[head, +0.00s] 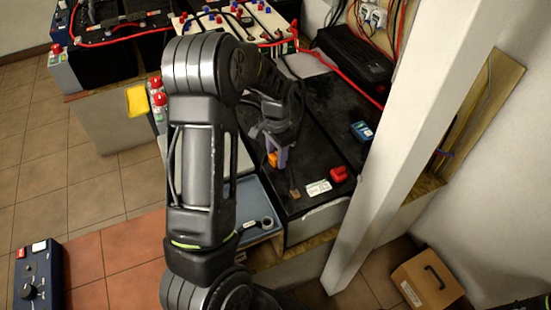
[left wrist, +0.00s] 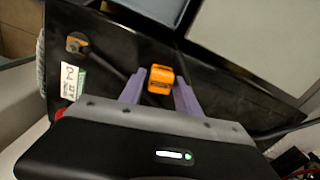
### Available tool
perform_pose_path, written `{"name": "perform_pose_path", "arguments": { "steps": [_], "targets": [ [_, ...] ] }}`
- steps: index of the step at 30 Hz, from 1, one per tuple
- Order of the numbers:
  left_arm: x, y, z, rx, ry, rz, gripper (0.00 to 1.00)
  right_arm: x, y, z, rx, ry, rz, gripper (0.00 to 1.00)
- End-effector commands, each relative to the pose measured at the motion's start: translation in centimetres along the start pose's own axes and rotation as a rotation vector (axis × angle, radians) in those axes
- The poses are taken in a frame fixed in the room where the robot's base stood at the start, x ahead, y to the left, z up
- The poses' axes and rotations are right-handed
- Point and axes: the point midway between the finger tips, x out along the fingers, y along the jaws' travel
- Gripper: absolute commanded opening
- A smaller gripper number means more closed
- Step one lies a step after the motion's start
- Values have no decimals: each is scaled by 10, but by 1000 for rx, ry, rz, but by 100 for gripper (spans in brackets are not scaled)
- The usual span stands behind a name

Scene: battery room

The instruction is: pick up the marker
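I cannot make out a pen-like marker in either view. A small orange block (left wrist: 160,79) lies on the black battery top, and it also shows in the head view (head: 272,160). I cannot tell whether it is the marker. My left gripper (left wrist: 159,77) has its two purple fingers apart, one on each side of the orange block, with a small gap seen on the left side. In the head view my left gripper (head: 278,152) points down over the battery, and my arm hides part of the scene. My right gripper is not in view.
The black battery (head: 310,165) carries a white label (head: 317,188) and a red cap (head: 338,174). A blue tray (head: 250,207) lies beside it. A white post (head: 385,140) stands to the right. A cardboard-coloured box (head: 427,281) is on the floor.

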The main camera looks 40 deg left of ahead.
Motion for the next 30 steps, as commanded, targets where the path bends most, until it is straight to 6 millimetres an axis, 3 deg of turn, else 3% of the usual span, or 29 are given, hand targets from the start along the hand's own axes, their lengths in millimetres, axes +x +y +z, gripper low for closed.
{"name": "perform_pose_path", "arguments": {
  "steps": [14, 25, 30],
  "targets": [
    [0, 0, 0, 0, 0, 0, 0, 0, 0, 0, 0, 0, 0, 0],
    [-1, 0, 0, 0, 0, 0, 0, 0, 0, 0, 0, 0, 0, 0],
    [-15, 0, -1, 0, 3, -1, 0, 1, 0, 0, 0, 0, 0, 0]
  ]
}}
